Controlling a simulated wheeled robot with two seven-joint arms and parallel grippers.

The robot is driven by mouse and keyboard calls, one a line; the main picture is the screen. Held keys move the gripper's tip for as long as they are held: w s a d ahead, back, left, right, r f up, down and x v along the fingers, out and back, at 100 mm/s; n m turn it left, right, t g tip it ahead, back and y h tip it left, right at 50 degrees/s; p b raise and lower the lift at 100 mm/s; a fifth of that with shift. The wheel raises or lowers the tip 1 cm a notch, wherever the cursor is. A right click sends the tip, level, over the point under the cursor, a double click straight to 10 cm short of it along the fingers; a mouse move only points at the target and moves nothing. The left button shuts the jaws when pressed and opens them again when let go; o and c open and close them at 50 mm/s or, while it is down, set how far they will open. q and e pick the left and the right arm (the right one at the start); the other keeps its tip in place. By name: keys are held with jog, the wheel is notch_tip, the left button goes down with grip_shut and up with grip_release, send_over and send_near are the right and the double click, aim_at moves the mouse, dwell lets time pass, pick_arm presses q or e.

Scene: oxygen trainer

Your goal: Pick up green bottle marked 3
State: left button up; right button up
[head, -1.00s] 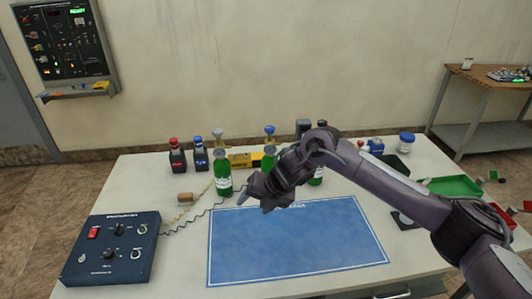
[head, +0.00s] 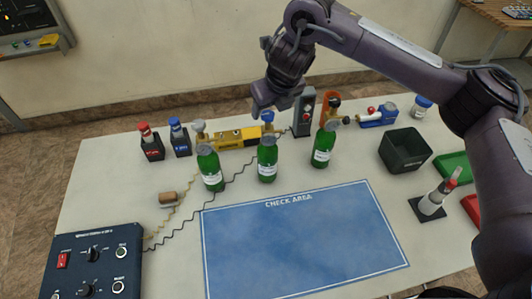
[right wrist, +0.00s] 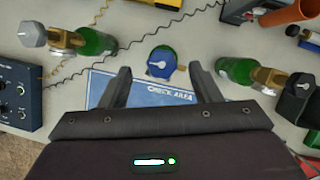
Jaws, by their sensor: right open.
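Three green bottles stand in a row behind the blue check area: a left one with a grey knob (head: 210,170), a middle one with a blue knob (head: 267,163) and a right one with a black knob (head: 323,148). The numbers on their white labels are too small to read. My right gripper (head: 277,108) is open and empty, above the middle bottle and pointing down. In the right wrist view the blue knob (right wrist: 160,62) shows between and just beyond its two fingers (right wrist: 161,80). My left gripper is out of view.
A yellow device (head: 238,138) lies behind the bottles, and a grey box (head: 303,112) stands behind and between the middle and right ones. A black bin (head: 405,150) is at right. A control box (head: 90,262) is at front left. The check area (head: 300,240) is clear.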

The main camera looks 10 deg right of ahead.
aim_at(268, 114)
jog(key=shift+w+a+f, duration=0.1)
jog(key=shift+f, duration=0.75)
jog(key=shift+p+x, duration=0.65)
jog(key=shift+x, duration=1.7)
jog(key=shift+w, duration=0.1)
grip_shut()
